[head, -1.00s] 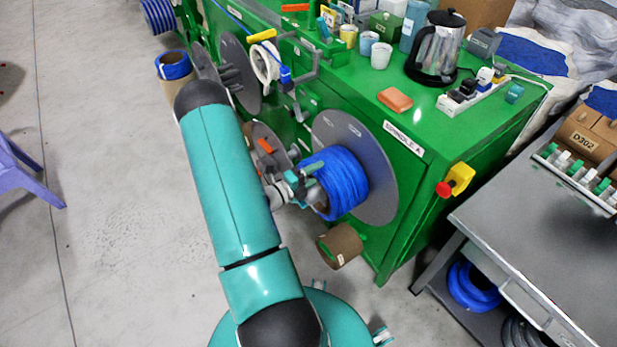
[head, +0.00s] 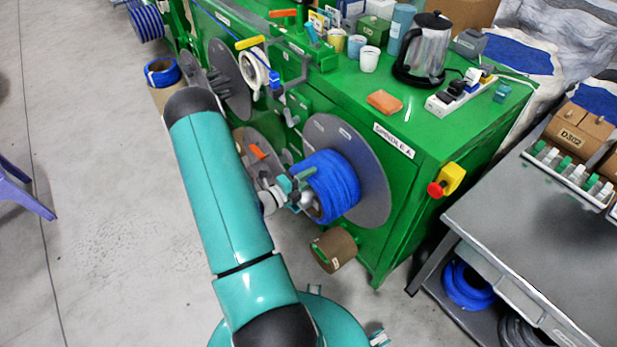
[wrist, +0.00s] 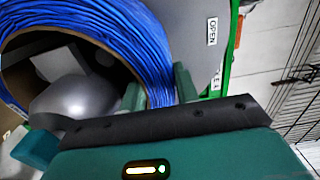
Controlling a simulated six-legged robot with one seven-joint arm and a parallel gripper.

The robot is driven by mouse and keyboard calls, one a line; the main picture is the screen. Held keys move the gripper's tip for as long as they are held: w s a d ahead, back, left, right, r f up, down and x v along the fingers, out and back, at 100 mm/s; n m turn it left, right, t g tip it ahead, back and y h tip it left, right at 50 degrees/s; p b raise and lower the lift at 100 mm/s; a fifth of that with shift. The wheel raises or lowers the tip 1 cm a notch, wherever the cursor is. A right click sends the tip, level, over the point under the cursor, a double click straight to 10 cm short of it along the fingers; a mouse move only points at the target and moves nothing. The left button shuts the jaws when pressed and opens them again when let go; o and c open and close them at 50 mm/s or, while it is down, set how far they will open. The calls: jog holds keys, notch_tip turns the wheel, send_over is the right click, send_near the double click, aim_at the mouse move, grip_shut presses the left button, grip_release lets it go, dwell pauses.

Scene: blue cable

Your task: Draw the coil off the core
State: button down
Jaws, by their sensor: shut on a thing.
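The blue cable coil (head: 335,187) sits in front of a large grey disc (head: 372,172) on the green machine's side. My gripper (head: 303,186) is at the coil's near face. In the wrist view the coil (wrist: 125,28) has a brown lining, and a silver rounded core end (wrist: 82,97) shows inside its opening. My gripper (wrist: 160,90) is shut on the coil's wall, one green finger inside the opening and one outside. The core's far part and the fingertips' far ends are hidden by the coil.
A brown cardboard roll (head: 336,250) lies on the floor below the coil. A red button on a yellow box (head: 446,182) juts from the machine's corner. A grey bench (head: 540,230) stands at the right. Floor (head: 110,180) at the left is largely clear.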

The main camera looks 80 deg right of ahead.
jog(key=shift+r, duration=0.55)
dwell(0.4)
jog(key=shift+v, duration=1.05)
dwell(1.9)
